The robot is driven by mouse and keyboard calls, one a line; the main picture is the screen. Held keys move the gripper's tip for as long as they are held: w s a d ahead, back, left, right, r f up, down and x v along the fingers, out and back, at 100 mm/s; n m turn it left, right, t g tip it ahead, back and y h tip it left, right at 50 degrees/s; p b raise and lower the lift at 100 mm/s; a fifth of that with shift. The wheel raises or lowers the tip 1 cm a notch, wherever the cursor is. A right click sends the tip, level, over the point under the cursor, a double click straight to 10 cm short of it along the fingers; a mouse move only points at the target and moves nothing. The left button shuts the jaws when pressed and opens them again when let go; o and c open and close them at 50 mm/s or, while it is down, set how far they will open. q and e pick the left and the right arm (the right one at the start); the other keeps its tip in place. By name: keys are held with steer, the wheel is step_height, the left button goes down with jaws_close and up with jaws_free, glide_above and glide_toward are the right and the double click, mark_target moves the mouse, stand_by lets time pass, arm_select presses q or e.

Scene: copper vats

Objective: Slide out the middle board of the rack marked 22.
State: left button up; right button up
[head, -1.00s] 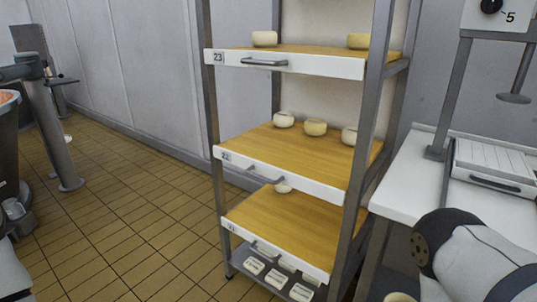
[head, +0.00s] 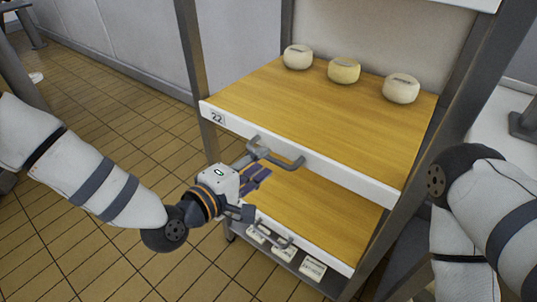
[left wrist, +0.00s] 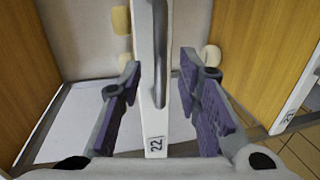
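The middle board (head: 330,100) of the rack is wooden with a white front edge marked 22 (head: 217,118). Three pale round cheeses (head: 344,70) stand along its back. Its grey bar handle (head: 285,160) is on the front edge. My left gripper (head: 256,186) is open in front of that edge, near the handle's left end. In the left wrist view the white edge with its 22 label (left wrist: 156,145) and the handle (left wrist: 158,60) lie between the spread fingers (left wrist: 160,95), with gaps on both sides. My right arm shows at the right; its gripper is out of view.
A lower board (head: 330,212) with its own handle lies under the middle one. Cards (head: 312,268) sit on the shelf at the bottom. Grey rack posts (head: 192,60) flank the boards. Tiled floor (head: 100,110) is open to the left.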

mark_target(268, 157)
arm_select(q)
steer(key=shift+x, duration=1.9)
arm_select(e)
steer(key=shift+s+f, duration=0.1)
steer(key=shift+f, duration=0.1)
arm_select(q)
jaws_close()
steer(key=shift+a, duration=0.1)
